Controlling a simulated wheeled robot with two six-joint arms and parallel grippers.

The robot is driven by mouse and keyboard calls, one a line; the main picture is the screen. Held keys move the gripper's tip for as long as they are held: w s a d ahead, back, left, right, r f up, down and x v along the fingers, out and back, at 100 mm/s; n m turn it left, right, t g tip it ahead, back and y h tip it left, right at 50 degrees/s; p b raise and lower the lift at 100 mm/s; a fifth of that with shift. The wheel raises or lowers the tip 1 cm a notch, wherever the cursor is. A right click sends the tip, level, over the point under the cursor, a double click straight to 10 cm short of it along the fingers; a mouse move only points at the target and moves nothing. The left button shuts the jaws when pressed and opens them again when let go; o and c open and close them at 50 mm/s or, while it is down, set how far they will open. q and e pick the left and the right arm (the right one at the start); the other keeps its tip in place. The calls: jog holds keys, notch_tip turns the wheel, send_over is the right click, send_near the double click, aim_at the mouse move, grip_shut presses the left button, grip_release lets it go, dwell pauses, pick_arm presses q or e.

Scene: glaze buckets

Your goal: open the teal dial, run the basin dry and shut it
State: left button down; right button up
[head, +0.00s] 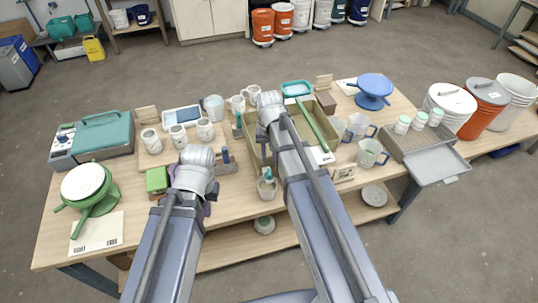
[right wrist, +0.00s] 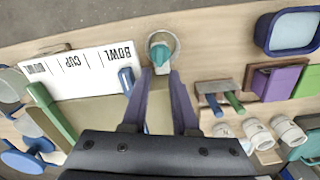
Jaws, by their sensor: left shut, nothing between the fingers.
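The teal dial (right wrist: 162,56) sits above a pale round cup (right wrist: 150,40) in the right wrist view; in the head view the dial (head: 268,174) shows at the front of the olive basin (head: 250,150). My right gripper (right wrist: 155,72) is open, its two purple fingers apart with the dial just past their tips. They do not visibly grip it. The right arm covers part of the basin, so its water level cannot be judged. My left gripper (head: 200,188) is shut and empty over the table's left part, its fingertips mostly hidden by its wrist.
A rack with blue and green pegs (right wrist: 220,100) stands beside the basin. A BOWL and CUP board (right wrist: 80,70) lies on its other side. White jars (head: 178,137), a green wheel (head: 90,188) and a blue wheel (head: 373,90) stand further out.

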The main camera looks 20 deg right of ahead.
aim_at(269, 172)
jog(key=shift+f, duration=0.15)
dwell(0.4)
notch_tip(269, 172, down, 8)
jog(key=b, duration=0.8)
jog(key=shift+r, duration=0.2)
grip_shut()
